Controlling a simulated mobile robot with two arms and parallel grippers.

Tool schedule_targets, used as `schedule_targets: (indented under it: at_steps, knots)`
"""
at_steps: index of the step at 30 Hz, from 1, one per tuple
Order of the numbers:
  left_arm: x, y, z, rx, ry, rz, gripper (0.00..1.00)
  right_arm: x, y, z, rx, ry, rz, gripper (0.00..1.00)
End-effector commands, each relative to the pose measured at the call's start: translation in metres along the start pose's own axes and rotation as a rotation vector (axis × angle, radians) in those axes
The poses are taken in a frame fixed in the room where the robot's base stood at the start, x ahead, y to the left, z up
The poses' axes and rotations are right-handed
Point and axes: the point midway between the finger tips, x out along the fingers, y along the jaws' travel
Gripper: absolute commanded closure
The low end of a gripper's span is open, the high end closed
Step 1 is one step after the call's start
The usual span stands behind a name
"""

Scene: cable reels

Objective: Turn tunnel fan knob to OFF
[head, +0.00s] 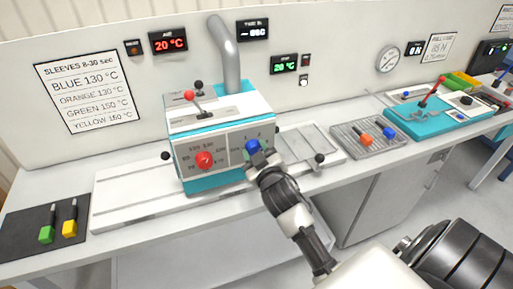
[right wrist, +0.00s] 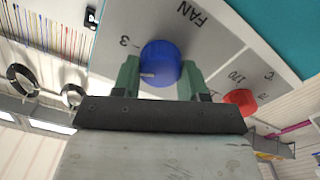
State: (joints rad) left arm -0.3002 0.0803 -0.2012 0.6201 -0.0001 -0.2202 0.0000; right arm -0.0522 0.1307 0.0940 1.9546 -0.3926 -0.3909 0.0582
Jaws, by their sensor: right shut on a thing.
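The blue fan knob (head: 252,146) is on the right half of the front panel of a white and teal machine (head: 226,110). My right gripper (head: 257,157) reaches it from the front and is shut on it. In the right wrist view the blue knob (right wrist: 160,62) sits between the two green fingers (right wrist: 160,78), below the word FAN. A pale mark on the knob's face points left in that view. A 3 shows on the panel up and left of the knob; the fingers hide other labels, and I cannot read OFF. My left gripper is not in view.
A red knob (head: 204,160) is left of the blue one on the same panel. Black ball-ended levers stick out at the machine's sides. A grey tray (head: 345,133) with orange and blue-handled tools is to the right. A black mat (head: 20,228) with two tools lies left.

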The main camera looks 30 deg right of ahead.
Motion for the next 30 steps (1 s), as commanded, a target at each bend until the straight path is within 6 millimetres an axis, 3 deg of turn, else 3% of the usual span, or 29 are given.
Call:
schedule_targets:
  at_steps: [30]
  knots:
    - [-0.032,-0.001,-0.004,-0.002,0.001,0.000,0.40,0.000,-0.003,0.001,-0.970,0.001,-0.001,0.81]
